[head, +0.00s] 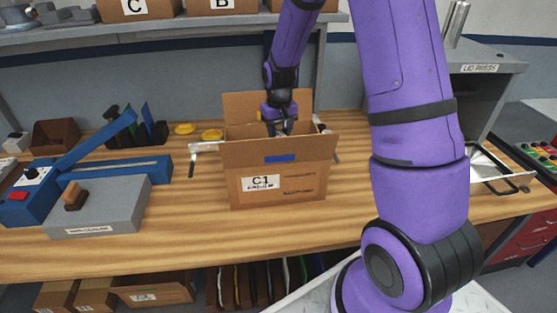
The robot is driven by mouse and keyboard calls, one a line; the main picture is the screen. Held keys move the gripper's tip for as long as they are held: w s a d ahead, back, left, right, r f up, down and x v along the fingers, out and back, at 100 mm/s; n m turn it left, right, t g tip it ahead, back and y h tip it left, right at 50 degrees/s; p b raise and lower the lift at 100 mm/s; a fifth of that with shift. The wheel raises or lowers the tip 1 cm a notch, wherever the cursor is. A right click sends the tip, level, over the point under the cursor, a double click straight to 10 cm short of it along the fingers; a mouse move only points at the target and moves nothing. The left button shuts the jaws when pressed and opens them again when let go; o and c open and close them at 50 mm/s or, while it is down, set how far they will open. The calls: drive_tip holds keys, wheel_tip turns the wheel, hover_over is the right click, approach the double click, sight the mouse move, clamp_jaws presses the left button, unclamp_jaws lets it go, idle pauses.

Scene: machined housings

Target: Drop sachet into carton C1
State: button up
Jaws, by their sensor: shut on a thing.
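Carton C1 (278,185) is an open brown cardboard box with a white "C1" label and a blue strip on its front. It stands upright on the wooden bench (190,225) with its flaps raised. My gripper (283,131) points down over the carton's opening, between the front and back flaps. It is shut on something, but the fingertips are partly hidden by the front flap. I cannot make out the sachet, which is hidden by the gripper or the carton's front.
A blue sealing machine (90,180) with a raised lever stands at left. A grey lid press (485,60) and a metal tray (495,165) are at right. Bench in front of the carton is clear.

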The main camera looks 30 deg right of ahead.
drive_tip(key=shift+f, duration=0.15)
drive_tip(key=o, duration=1)
wheel_tip(320, 180, up, 11)
drive_tip(key=shift+f, duration=0.1)
idle(0.3)
